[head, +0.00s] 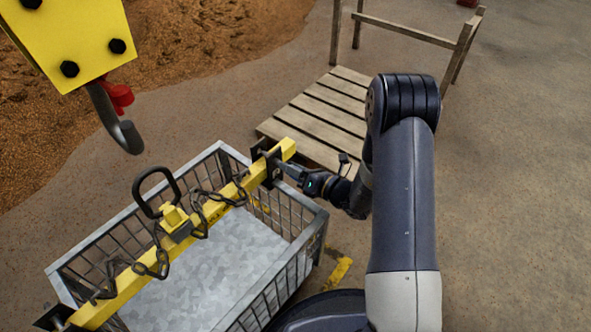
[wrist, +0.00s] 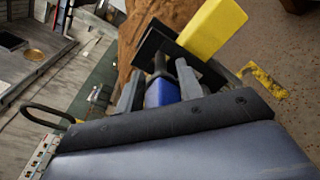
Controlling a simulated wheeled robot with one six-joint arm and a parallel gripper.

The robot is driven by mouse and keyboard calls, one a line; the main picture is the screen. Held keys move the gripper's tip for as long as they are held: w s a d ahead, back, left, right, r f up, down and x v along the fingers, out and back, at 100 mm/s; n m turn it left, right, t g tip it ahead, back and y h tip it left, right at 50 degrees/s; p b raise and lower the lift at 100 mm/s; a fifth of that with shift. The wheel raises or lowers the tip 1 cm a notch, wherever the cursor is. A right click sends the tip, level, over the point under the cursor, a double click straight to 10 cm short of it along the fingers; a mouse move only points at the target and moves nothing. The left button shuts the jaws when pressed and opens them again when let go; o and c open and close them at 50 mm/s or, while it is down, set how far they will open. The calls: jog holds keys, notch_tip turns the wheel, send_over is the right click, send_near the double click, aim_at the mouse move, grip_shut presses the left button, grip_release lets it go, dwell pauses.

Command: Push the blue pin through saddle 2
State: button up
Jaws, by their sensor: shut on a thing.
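My gripper (wrist: 160,86) is shut on the blue pin (wrist: 161,93), whose blue body shows between the two grey fingers in the wrist view. In the head view my gripper (head: 288,168) reaches in from the right to a dark saddle (head: 271,168) around the far end of the yellow beam (head: 116,294). The saddle's black plate (wrist: 150,46) and the beam's yellow end (wrist: 213,27) lie just beyond the fingers in the wrist view. The pin's far end is hidden, so I cannot tell how deep it sits. No number shows on the saddle.
The beam lies across a wire-mesh crate (head: 315,236) and carries chains (head: 199,217) and a black lifting loop (head: 139,193). A hook (head: 128,137) hangs from a yellow block (head: 75,40) at upper left. A wooden platform (head: 322,118) stands behind. Ground at right is clear.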

aim_at(278, 159)
jog(key=shift+r+x, duration=0.1)
jog(key=shift+x, duration=0.95)
jog(key=shift+r+x, duration=0.15)
jog(key=shift+x, duration=0.85)
jog(key=shift+w+a, duration=0.4)
jog(key=shift+w, duration=0.1)
jog(key=shift+a, duration=0.15)
jog(key=o, duration=0.9)
jog(key=shift+o, duration=1.3)
jog(key=shift+s+d+r, duration=0.1)
jog(key=shift+s+d, duration=0.2)
jog(key=p+v, duration=0.2)
jog(key=v, duration=0.8)
jog(key=shift+d+f, duration=0.25)
jog(key=shift+d, duration=0.1)
jog(key=shift+w, duration=0.1)
jog(key=b+x, duration=0.2)
jog(key=x, duration=0.9)
jog(key=shift+a+b, duration=0.1)
jog(key=shift+b, duration=0.2)
jog(key=shift+s+d, duration=0.45)
jog(key=shift+s, duration=0.05)
